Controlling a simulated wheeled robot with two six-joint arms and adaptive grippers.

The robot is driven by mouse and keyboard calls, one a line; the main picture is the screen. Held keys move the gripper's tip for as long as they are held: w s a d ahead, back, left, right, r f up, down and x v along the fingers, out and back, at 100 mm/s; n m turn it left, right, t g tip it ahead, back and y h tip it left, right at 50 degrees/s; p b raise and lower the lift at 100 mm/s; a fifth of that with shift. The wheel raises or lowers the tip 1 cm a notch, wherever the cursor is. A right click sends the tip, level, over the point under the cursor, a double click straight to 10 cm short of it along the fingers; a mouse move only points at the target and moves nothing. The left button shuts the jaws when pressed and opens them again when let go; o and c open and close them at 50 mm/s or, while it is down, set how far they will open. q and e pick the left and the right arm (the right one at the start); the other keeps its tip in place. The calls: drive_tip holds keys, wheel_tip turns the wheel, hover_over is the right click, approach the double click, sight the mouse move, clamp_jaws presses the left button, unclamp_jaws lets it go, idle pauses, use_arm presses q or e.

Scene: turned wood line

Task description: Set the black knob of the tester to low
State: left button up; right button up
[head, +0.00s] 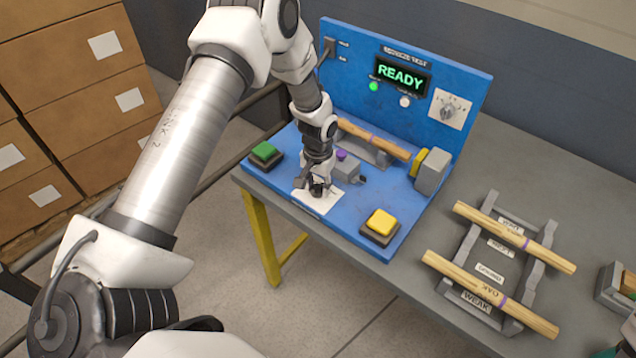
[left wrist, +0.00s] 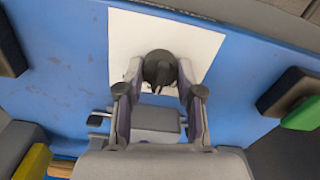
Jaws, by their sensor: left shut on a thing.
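The tester (head: 440,60) is a blue upright panel and base on the grey table, with a lit green READY display (head: 401,77). Its black knob (left wrist: 158,68) sits on a white plate (left wrist: 205,45) at the base's front. My left gripper (head: 316,188) is down at the plate, shut on the black knob, one finger on each side. In the head view the gripper largely hides the knob, and the markings on the plate cannot be read. The knob's setting cannot be told. My right gripper is not in view.
A green button (head: 264,152) and a yellow button (head: 381,225) flank the plate. A turned wood piece (head: 372,138) lies across the tester base behind my gripper. Two more rods (head: 490,292) rest on a grey rack (head: 449,268) to the right. Cardboard boxes (head: 75,85) stand left.

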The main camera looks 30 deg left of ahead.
sight(318, 185)
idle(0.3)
use_arm(q)
drive_tip(key=o, duration=1.1)
drive_tip(key=shift+o, duration=0.2)
wheel_tip(318, 185, up, 12)
drive_tip(key=shift+f, duration=0.15)
